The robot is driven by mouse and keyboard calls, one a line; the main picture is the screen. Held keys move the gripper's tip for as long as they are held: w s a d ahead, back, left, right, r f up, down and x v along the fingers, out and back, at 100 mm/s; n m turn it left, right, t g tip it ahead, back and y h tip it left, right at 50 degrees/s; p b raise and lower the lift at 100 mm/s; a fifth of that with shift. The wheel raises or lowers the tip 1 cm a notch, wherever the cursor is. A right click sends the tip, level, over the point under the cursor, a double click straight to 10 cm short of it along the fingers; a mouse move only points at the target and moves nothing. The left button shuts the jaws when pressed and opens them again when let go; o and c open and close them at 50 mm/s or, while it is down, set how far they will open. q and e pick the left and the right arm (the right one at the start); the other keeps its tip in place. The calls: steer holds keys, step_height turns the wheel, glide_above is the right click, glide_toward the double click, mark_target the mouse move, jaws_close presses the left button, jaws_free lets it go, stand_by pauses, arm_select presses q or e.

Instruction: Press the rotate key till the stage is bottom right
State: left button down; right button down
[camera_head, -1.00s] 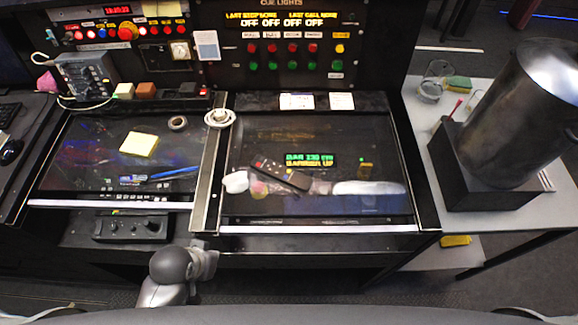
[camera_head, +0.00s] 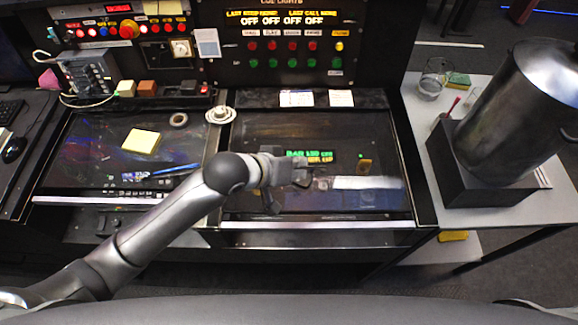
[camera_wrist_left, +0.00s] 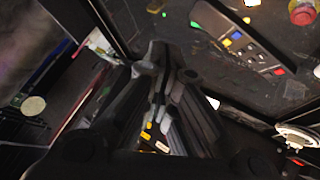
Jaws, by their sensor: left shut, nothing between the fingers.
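My left gripper (camera_head: 288,178) reaches in from the left over the right-hand glass desk panel (camera_head: 375,135) in the head view. Its fingers are together and empty. They also fill the middle of the left wrist view (camera_wrist_left: 160,92). A dark strip with small coloured buttons (camera_wrist_left: 240,40) lies beyond the fingers in the wrist view. A small display with green and yellow text (camera_head: 318,157) shows just beyond the gripper, partly covered by it. I cannot pick out a rotate key or a stage picture. My right gripper is not in view.
A cue light panel (camera_head: 293,48) with red and green buttons stands at the back. A yellow note pad (camera_head: 141,141) lies on the left panel. A large metal pot (camera_head: 520,100) stands on the right-hand table. A white round fitting (camera_head: 220,114) sits between the panels.

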arm_select(q)
steer(key=w+a+n, duration=0.2)
steer(key=w, duration=0.7)
steer(key=shift+a, duration=0.3)
step_height(320, 180, down, 7)
steer(key=b, duration=0.8)
steer(key=shift+f, duration=0.85)
